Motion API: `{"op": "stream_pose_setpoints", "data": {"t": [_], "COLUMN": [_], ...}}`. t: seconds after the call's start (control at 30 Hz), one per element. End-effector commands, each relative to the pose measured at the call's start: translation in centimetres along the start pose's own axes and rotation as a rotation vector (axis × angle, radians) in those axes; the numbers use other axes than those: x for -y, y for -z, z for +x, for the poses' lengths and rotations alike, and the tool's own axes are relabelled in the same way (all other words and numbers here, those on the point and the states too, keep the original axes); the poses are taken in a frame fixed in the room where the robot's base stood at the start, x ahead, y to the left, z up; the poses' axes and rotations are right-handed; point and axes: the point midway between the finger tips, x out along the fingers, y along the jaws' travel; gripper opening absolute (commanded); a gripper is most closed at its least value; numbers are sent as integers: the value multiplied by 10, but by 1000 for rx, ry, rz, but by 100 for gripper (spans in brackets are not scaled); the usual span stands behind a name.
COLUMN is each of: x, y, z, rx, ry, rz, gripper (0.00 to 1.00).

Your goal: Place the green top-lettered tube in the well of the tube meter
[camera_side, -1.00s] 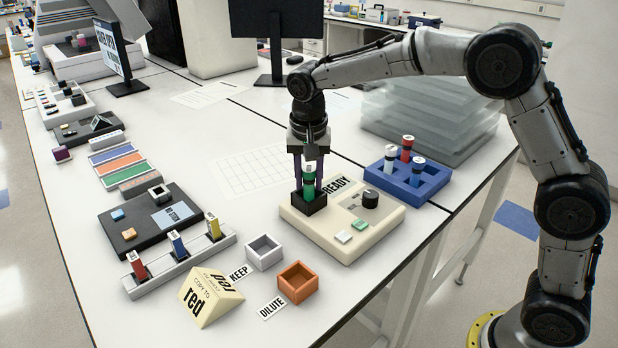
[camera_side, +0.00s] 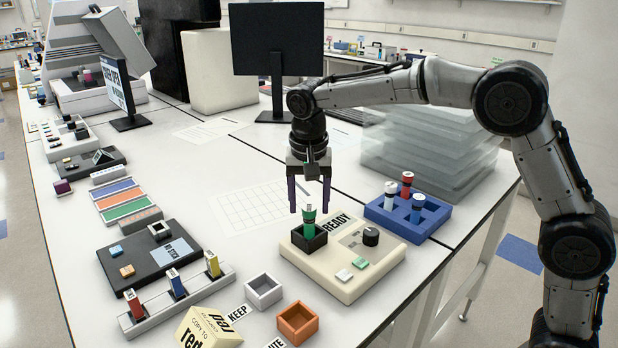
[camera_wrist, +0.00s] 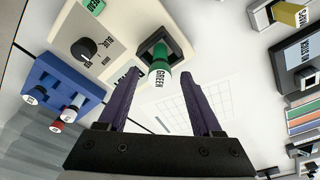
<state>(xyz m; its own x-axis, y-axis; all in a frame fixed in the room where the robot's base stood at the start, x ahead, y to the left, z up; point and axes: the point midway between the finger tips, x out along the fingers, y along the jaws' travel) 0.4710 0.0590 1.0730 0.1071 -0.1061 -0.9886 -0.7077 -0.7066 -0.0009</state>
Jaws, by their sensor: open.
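The green tube (camera_side: 309,222) stands in the black square well (camera_side: 307,240) of the cream tube meter (camera_side: 345,272), leaning slightly at most. Its lower part is hidden by the well walls. In the wrist view the tube (camera_wrist: 160,72) shows a white top and the lettering "GREEN", and sits inside the dark well (camera_wrist: 158,45). The wrist view also shows the fingers (camera_wrist: 158,85) open, apart from the tube.
A blue rack (camera_side: 435,213) with red-, white- and blue-marked tubes stands right of the meter. A white box (camera_side: 263,292) and an orange box (camera_side: 297,323) are in front.

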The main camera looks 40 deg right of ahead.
Motion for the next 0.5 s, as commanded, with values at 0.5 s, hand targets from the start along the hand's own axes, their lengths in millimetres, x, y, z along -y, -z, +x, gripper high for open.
{"op": "stream_pose_setpoints", "data": {"t": [0.5], "x": [0], "y": [0], "z": [-78], "rx": [0], "ry": [0], "rz": [-2], "gripper": [66]}}
